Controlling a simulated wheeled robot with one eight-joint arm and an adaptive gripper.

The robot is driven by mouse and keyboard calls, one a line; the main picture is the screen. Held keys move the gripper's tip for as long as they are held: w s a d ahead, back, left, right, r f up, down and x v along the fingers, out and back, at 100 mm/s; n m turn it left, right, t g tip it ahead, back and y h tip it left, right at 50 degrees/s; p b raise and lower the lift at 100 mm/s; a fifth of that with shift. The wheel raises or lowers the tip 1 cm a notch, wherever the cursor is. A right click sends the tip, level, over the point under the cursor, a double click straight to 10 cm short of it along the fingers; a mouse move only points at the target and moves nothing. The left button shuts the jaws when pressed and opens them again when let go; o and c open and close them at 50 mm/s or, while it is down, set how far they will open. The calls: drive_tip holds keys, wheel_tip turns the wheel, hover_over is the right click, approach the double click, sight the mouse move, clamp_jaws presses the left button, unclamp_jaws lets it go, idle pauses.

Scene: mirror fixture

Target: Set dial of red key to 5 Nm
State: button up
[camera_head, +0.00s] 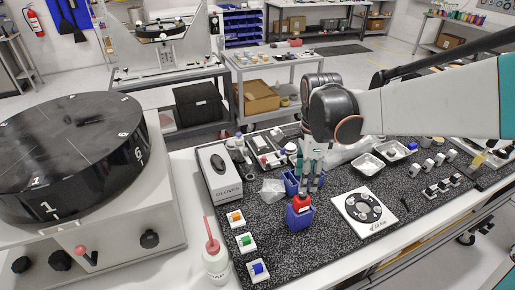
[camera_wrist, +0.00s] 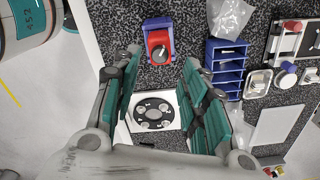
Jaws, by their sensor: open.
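The red key (camera_head: 301,203) stands in a blue holder (camera_head: 299,219) on the speckled bench mat. The dial's marks are too small to read. My gripper (camera_head: 312,184) points down, just above and behind the red key in the head view. In the wrist view my gripper (camera_wrist: 160,72) has its green-padded fingers wide apart, with nothing between them. The red key lies beyond the fingertips, apart from them.
A white plate with a black disc (camera_head: 363,210) lies right of the key. A blue rack (camera_head: 291,183) stands close behind it. A glove box (camera_head: 219,172), a white bottle (camera_head: 216,262) and small coloured spools (camera_head: 246,242) are to the left. White trays (camera_head: 394,150) are at right.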

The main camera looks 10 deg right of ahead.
sight(303, 193)
wheel_tip(303, 193, down, 6)
drive_tip(key=shift+r+b, duration=0.1)
drive_tip(key=shift+b, duration=0.45)
clamp_jaws()
